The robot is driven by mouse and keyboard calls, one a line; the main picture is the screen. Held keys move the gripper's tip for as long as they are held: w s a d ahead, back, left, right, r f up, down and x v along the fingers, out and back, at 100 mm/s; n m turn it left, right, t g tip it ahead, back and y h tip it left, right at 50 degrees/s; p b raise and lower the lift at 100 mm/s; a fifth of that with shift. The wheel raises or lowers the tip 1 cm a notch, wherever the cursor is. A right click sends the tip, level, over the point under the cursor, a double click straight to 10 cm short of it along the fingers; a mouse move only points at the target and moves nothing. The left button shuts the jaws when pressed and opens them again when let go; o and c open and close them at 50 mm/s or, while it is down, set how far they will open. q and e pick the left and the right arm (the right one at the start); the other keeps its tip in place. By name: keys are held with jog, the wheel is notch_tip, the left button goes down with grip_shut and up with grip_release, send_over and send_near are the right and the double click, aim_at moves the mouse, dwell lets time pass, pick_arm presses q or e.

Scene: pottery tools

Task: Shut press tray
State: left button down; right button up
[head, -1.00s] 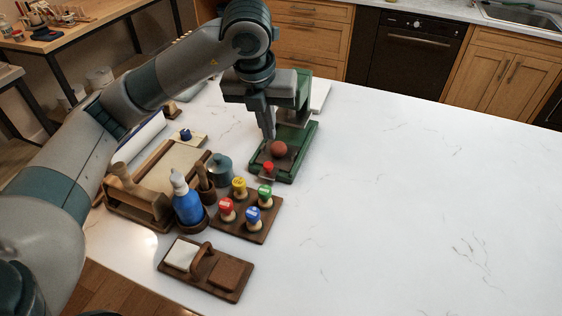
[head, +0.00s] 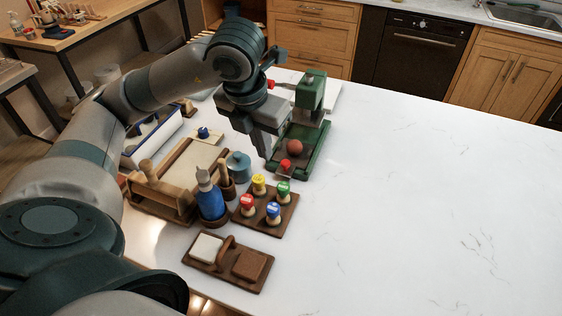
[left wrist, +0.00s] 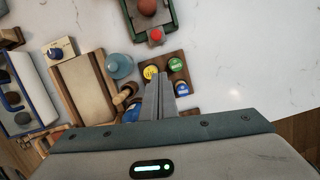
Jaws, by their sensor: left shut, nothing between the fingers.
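The green press (head: 311,115) stands on the white counter near the middle of the head view. A reddish-brown clay ball (head: 294,147) sits on its low front part, and a red knob (head: 285,164) marks the tray's near end. In the left wrist view the ball (left wrist: 147,6) and red knob (left wrist: 155,35) are at the top; the rest of the press is cut off. How far the tray stands out is hard to tell. My left gripper (head: 266,156) is shut and empty, just left of the press's front, apparently apart from it. My right gripper is not in view.
A stamp board (head: 265,222) with several coloured stamps is in front of the press. A blue bottle (head: 211,203), a blue-grey jar (head: 239,165) and a wooden frame (head: 165,200) are to the left. The counter at right is clear.

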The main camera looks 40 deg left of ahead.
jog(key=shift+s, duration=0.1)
